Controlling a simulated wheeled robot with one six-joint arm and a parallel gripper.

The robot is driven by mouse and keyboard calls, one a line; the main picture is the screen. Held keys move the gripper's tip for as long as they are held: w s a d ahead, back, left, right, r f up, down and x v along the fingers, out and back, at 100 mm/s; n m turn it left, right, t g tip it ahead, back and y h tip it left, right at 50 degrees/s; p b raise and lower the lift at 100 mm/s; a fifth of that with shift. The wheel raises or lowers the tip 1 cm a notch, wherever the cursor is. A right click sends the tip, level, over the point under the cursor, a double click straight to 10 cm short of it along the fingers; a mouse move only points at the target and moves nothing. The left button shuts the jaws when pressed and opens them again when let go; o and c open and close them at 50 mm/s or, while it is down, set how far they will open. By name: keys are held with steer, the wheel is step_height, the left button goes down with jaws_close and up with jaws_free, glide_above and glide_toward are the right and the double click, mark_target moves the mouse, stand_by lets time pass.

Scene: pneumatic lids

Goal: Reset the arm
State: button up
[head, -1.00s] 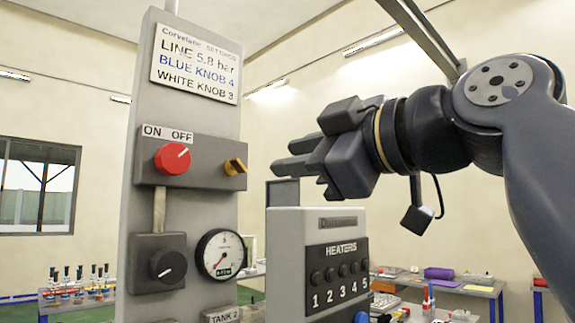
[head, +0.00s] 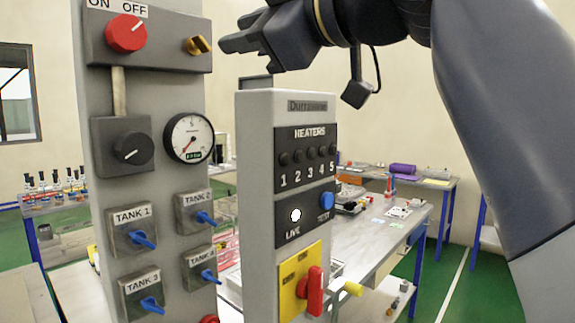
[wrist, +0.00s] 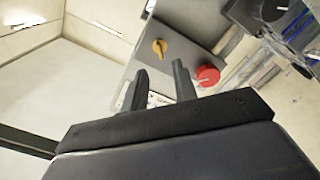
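My gripper (head: 240,36) is at the top of the head view, pointing left towards the grey control column (head: 190,95). In the wrist view its two fingers (wrist: 160,80) stand apart with nothing between them. A yellow knob (head: 198,45) on the column is just left of the fingertips in the head view. In the wrist view this yellow knob (wrist: 160,47) shows just beyond the fingers, with the red ON/OFF knob (wrist: 208,75) to their right. I cannot tell how far off either is. The red knob (head: 126,33) also shows in the head view.
A grey heater box (head: 256,140) with numbered buttons, a blue button (head: 327,201) and a red handle (head: 314,290) stands below my gripper. Blue tank valves (head: 143,240) and a gauge (head: 189,138) are on the column. A cluttered workbench (head: 385,250) stands behind.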

mark_target(206, 43)
steer(key=p+x, duration=0.1)
steer(key=x, duration=0.6)
steer(key=shift+p, duration=0.3)
